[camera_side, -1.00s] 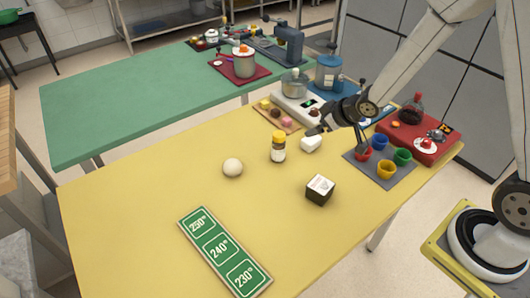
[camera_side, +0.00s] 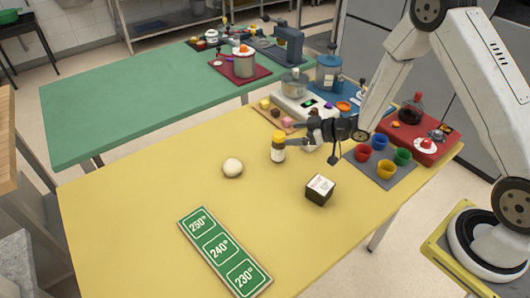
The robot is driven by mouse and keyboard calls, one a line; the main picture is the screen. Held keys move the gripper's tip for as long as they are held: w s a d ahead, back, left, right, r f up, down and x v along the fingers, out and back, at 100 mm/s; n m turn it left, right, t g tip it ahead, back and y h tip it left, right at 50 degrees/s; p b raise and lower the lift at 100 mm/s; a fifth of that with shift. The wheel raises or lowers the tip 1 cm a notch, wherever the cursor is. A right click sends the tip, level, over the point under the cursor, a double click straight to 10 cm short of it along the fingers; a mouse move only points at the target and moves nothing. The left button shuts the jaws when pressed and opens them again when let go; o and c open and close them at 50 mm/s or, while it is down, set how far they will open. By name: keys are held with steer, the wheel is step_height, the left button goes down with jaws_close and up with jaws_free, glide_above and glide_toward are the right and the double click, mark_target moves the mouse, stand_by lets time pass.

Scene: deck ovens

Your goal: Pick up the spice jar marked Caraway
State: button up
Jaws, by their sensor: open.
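A spice jar (camera_side: 278,150) with a yellow cap, dark contents and a pale label stands upright on the yellow table. The label is too small to read, so I cannot tell whether it says Caraway. My gripper (camera_side: 309,152) is open and low over the table, just right of the jar. One finger reaches left close to the jar's upper part; I cannot tell whether it touches. The other finger is to the right, pointing down. Nothing is held between the fingers.
A white block (camera_side: 309,146) is partly hidden behind my gripper. A black-and-white cube (camera_side: 319,189) stands in front. A dough ball (camera_side: 232,167) lies left of the jar. A grey mat (camera_side: 360,170) with coloured cups is to the right. The green temperature board (camera_side: 222,250) lies at front left.

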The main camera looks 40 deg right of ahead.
mark_target(282, 135)
steer(key=shift+x, duration=1.1)
steer(key=shift+a, duration=0.1)
steer(key=shift+x, duration=2.5)
steer(key=shift+a, duration=0.1)
jaws_close()
steer(key=shift+r, duration=0.1)
